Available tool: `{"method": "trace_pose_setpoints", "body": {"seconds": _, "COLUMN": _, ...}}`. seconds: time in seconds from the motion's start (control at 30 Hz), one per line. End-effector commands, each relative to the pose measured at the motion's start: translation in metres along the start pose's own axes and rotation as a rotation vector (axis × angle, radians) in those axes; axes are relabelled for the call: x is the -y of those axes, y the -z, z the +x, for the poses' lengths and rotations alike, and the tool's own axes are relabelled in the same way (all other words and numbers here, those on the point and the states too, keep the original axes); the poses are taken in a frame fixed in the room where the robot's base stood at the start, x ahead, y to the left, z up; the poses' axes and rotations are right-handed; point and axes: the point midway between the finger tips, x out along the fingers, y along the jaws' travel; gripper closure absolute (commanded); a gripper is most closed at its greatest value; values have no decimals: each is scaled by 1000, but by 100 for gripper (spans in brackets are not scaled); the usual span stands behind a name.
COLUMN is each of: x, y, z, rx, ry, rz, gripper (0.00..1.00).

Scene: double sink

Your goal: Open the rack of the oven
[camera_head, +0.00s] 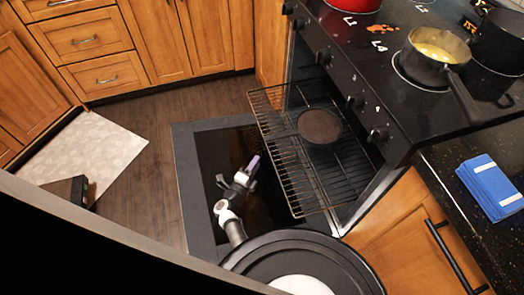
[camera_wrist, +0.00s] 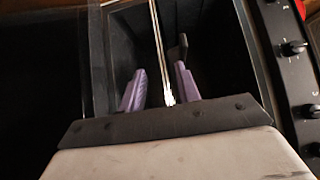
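The oven door (camera_head: 205,200) is folded down flat. The wire rack (camera_head: 290,182) sticks out of the oven opening, over the door, with a dark round pan (camera_head: 320,127) on it. My gripper (camera_head: 252,165) is at the rack's front edge, above the door. In the wrist view, the purple fingers of my gripper (camera_wrist: 159,88) are apart. The rack (camera_wrist: 158,45) shows nearly edge-on as a thin bright bar between them, its near end close to the right finger. I cannot tell whether either finger touches it.
The stove top holds a pot with yellow food (camera_head: 436,55), a red pot (camera_head: 352,4) and a black pot (camera_head: 497,40). A blue cloth (camera_head: 491,187) lies on the right counter. Wooden drawers (camera_head: 90,45) stand at the back left.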

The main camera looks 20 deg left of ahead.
Motion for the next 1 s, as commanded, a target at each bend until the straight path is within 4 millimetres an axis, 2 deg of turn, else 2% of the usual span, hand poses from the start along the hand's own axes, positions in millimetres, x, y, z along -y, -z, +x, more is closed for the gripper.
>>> {"method": "trace_pose_setpoints", "body": {"seconds": 0.1, "x": 1, "y": 0, "z": -20, "rx": 1, "ry": -1, "rz": 1, "gripper": 67}}
{"method": "trace_pose_setpoints", "body": {"seconds": 0.3, "x": 0, "y": 0, "z": -36, "rx": 1, "ry": -1, "rz": 0, "gripper": 67}}
{"method": "trace_pose_setpoints", "body": {"seconds": 0.87, "x": 0, "y": 0, "z": -38, "rx": -1, "ry": 0, "rz": 1, "gripper": 67}}
{"method": "trace_pose_setpoints", "body": {"seconds": 0.93, "x": 4, "y": -3, "z": -36, "rx": 5, "ry": 6, "rz": 3, "gripper": 67}}
{"method": "trace_pose_setpoints", "body": {"seconds": 1.0, "x": 16, "y": -13, "z": -33, "rx": 24, "ry": 26, "rz": 11, "gripper": 67}}
